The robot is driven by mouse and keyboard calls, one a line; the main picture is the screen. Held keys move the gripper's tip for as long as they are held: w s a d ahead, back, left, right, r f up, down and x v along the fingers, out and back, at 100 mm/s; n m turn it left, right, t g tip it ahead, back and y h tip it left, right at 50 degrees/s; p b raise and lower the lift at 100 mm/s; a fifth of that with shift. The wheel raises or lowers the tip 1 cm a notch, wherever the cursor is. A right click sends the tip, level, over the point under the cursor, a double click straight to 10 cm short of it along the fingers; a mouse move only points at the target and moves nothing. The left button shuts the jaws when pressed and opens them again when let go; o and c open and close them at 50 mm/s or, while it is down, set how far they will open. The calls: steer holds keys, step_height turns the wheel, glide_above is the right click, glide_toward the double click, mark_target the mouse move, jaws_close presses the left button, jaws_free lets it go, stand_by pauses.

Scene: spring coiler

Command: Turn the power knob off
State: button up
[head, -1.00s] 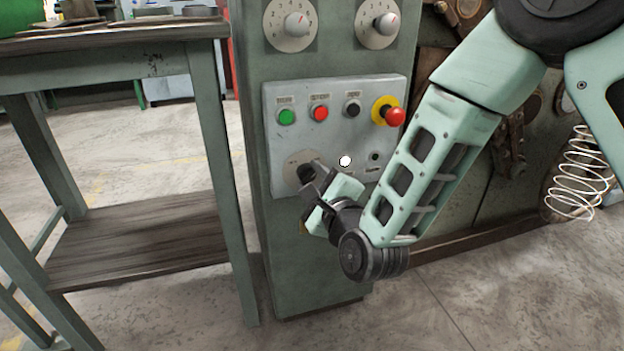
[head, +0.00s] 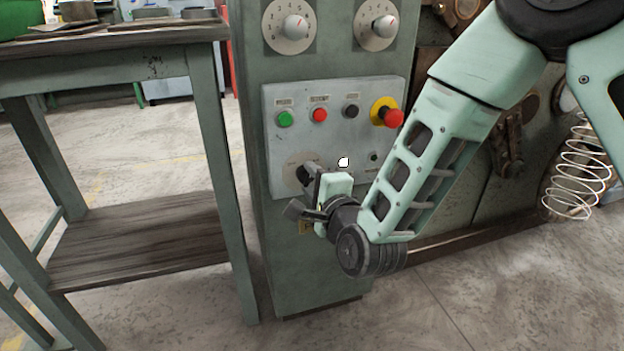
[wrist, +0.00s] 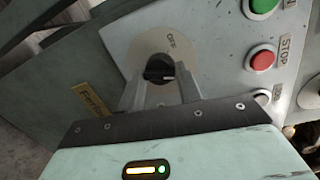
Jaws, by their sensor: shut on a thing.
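The power knob (wrist: 157,70) is a black knob on a round beige dial (wrist: 148,48) in the wrist view. The word OFF is printed on the dial, above and right of the knob in that view. In the head view the dial (head: 289,168) shows at the lower left of the control panel, and my gripper (head: 309,176) partly hides the knob.
The panel also bears a green button (head: 285,119), a red button (head: 320,115), a black button (head: 351,111) and a red emergency stop (head: 393,118) on yellow. Two numbered dials (head: 289,27) sit above. A wooden-topped table (head: 110,38) stands close on the left.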

steer(key=n, duration=0.4)
steer(key=n+p, duration=0.1)
steer(key=n, duration=0.1)
steer(key=shift+a+r+h, duration=0.1)
steer(key=shift+r+h, duration=0.2)
steer(key=shift+h, duration=0.1)
steer(key=n+h+p, duration=0.1)
steer(key=n, duration=0.4)
steer(key=shift+a+n, duration=0.15)
steer(key=shift+n, duration=0.15)
steer(key=o, duration=0.9)
steer(key=shift+s, duration=0.1)
steer(key=shift+o, duration=0.2)
